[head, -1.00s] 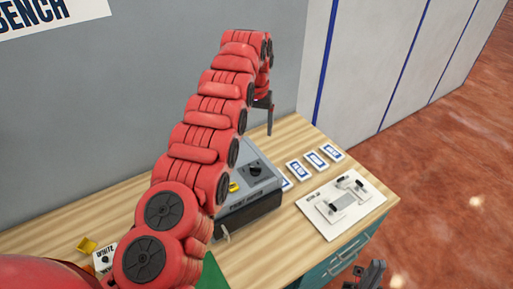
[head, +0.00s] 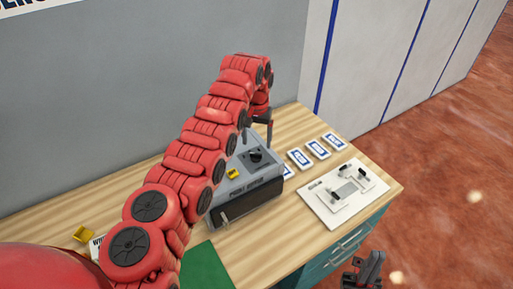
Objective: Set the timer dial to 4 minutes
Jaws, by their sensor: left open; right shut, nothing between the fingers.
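The grey dispenser box (head: 262,190) stands on the wooden bench, partly hidden behind my red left arm. A round black dial (head: 256,156) sits on its top face; its marks and setting are too small to read. My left gripper (head: 258,129) is open with its fingers pointing down, just behind and above the dial in the picture. It appears apart from the dial. My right gripper (head: 364,272) is shut and empty, low at the right, in front of the bench.
A yellow piece (head: 233,174) sits on the box top. Several blue-and-white cards (head: 318,149) lie right of it. A white board (head: 322,208) with small fittings lies at the bench's right end. A green mat (head: 207,268) and another yellow piece (head: 83,234) are at the front left.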

